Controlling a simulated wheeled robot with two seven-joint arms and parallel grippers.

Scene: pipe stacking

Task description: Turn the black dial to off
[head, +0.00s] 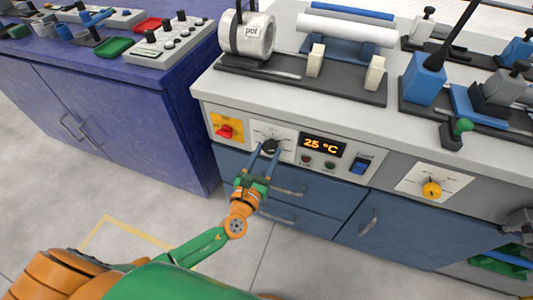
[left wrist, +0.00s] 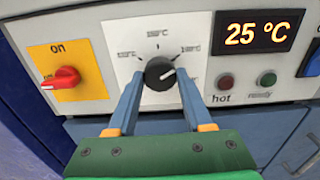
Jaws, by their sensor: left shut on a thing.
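The black dial (head: 269,145) is on a white scale plate on the front panel of the grey-topped bench. In the left wrist view the dial (left wrist: 159,73) has a white mark that points to the right and slightly up, and small temperature labels lie around it. My left gripper (head: 268,151) has its two blue fingers on either side of the dial, shut on it; the wrist view also shows the fingers (left wrist: 160,80) at its left and right. The lower part of the scale is partly hidden by the fingers. My right gripper is not in view.
A red switch (left wrist: 61,78) on a yellow plate is left of the dial. A display (head: 322,145) reading 25 °C, two small lights and a blue rocker switch (head: 361,164) are to the right. Drawer handles (head: 288,191) stick out below. A yellow knob (head: 431,190) is farther right.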

